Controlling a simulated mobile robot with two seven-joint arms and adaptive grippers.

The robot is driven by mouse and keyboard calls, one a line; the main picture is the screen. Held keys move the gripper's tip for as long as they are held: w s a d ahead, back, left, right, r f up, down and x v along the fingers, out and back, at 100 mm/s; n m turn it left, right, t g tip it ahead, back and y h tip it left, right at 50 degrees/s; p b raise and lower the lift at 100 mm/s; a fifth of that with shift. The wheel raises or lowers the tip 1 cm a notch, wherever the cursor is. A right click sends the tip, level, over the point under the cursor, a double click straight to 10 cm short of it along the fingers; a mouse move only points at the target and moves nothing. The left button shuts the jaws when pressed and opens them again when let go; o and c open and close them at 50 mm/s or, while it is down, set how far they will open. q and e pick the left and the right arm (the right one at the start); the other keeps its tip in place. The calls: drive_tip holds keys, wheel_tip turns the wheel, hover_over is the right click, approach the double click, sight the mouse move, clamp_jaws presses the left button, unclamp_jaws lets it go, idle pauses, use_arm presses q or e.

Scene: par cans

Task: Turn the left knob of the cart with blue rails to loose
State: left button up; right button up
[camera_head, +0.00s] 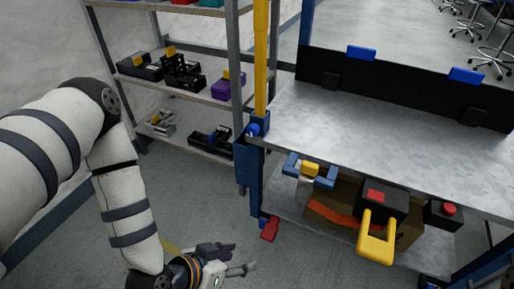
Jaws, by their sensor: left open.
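A cart or bench with a grey metal top (360,135) and blue posts stands at the right. At its left corner a blue fitting (257,129) sits at the foot of a yellow pole (261,60). A blue-and-yellow fitting (311,170) shows at the front edge of the top. I cannot tell for certain which part is the left knob or how it is set. My left gripper (240,259) is open and empty, low over the floor, left of the cart and apart from it. My right gripper is not in view.
A black box with a red top (376,196) and a yellow handle (376,245) are at the cart's front, with a red-knobbed black box (443,212) to the right. A shelf rack (190,90) with tools stands behind left.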

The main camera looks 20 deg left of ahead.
use_arm(q)
drive_tip(key=w+a+r+t+y+b, duration=0.15)
drive_tip(key=w+a+t, duration=0.3)
drive_tip(key=w, duration=0.55)
drive_tip(key=t+y+b, duration=0.2)
drive_tip(key=t+b, duration=0.1)
drive_tip(key=t, duration=0.3)
approach(251, 132)
drive_tip(key=shift+g, duration=0.25)
drive_tip(key=w, duration=0.3)
drive_tip(key=w+b, duration=0.1)
drive_tip(key=w, duration=0.2)
drive_tip(key=w+b, duration=0.1)
drive_tip(key=w, duration=0.2)
drive_tip(key=shift+d+r, duration=0.15)
drive_tip(key=shift+r, duration=0.15)
clamp_jaws()
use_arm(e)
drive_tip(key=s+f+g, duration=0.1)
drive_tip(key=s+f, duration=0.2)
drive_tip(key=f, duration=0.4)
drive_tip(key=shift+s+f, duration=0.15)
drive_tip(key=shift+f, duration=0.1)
